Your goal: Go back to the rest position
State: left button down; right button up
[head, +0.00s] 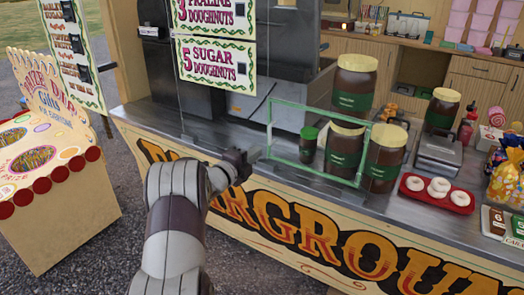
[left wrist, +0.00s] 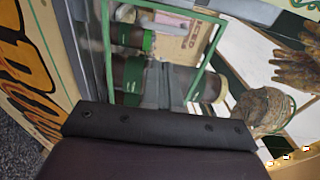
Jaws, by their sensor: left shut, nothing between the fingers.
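My left arm reaches in from the bottom of the head view. Its gripper (head: 254,154) is above the counter's front edge, close to the lower left of a green-edged clear frame (head: 320,109). The fingers (left wrist: 157,84) are shut and empty; the left wrist view shows them together. Behind the frame stand a small green-lidded jar (head: 308,146) and large dark jars with tan lids (head: 344,152). I cannot tell whether the fingertips touch the frame. My right gripper is not in view.
The metal counter (head: 235,108) carries more jars (head: 383,160), a scale (head: 438,152) and a red tray (head: 426,197) with white rings at the right. A sign-topped stall (head: 60,190) stands at the left. Gravel ground shows between stall and counter.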

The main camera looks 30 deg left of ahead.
pick_arm(q)
jog(key=s, duration=0.2)
jog(key=s+a, duration=0.1)
jog(key=s, duration=0.2)
jog(key=shift+r, duration=0.15)
